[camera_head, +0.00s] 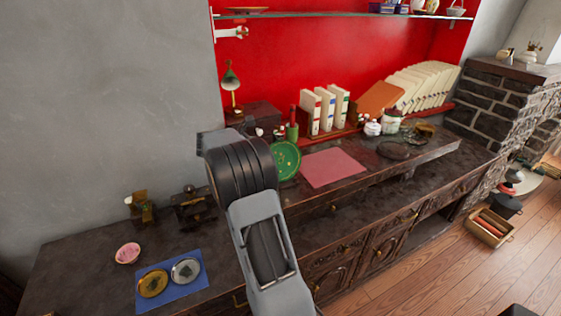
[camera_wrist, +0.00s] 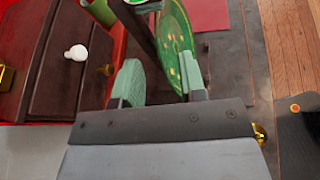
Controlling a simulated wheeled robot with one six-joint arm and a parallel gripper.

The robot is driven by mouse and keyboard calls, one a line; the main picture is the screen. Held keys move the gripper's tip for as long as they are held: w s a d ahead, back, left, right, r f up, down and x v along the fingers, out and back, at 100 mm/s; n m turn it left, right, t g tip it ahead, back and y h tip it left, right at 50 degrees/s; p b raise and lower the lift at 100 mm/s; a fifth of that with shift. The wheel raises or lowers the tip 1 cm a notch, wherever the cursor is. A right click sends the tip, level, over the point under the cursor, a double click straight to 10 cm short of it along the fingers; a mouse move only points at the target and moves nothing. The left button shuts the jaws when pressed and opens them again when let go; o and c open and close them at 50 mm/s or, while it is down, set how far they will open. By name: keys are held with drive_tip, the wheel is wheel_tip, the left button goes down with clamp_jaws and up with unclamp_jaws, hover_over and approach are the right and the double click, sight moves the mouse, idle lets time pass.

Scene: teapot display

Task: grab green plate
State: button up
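The green plate (camera_head: 286,160) stands upright, showing its face with small pale marks, on the dark counter just right of my arm in the head view. In the wrist view the green plate (camera_wrist: 172,35) appears nearly edge-on, close to my right finger. My gripper (camera_wrist: 161,68) is open, with its two pale green finger pads apart. The plate's lower edge reaches toward the gap between the fingers, nearer the right one; I cannot tell whether they touch. My arm hides the fingers in the head view.
A pink mat (camera_head: 333,167) lies right of the plate. White binders (camera_head: 325,110) and a green cup (camera_head: 292,132) stand behind it. A blue mat (camera_head: 172,280) with two round dishes lies at the front left. A white knob-like object (camera_wrist: 76,53) shows in the wrist view.

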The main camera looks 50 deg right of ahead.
drive_tip(key=p+x, duration=0.1)
drive_tip(key=x, duration=0.4)
drive_tip(key=shift+a, duration=0.1)
drive_tip(key=shift+c, duration=0.4)
clamp_jaws()
